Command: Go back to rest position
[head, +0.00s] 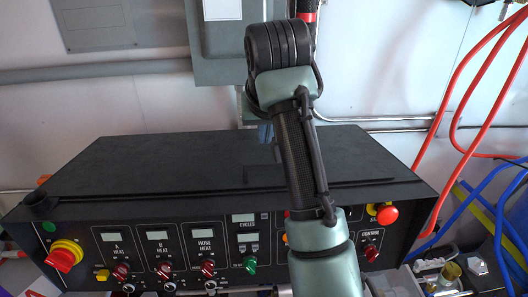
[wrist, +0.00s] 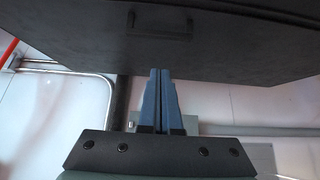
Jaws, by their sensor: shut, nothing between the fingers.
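My gripper (wrist: 160,72) shows in the wrist view with its two blue fingers pressed together and nothing between them. The fingertips point toward the dark top of the proportioner cabinet (wrist: 230,55); I cannot tell how far off it they are. In the head view my raised arm stands in front of the black proportioner (head: 120,165) and hides part of its top and front panel. The gripper is mostly hidden behind the arm there.
The front panel has a red-and-yellow knob (head: 65,255) at left and a red emergency button (head: 386,214) at right. A grey electrical box (head: 220,45) and conduit (head: 95,72) are on the wall behind. Red hoses (head: 455,140) and blue hoses (head: 500,215) hang at right.

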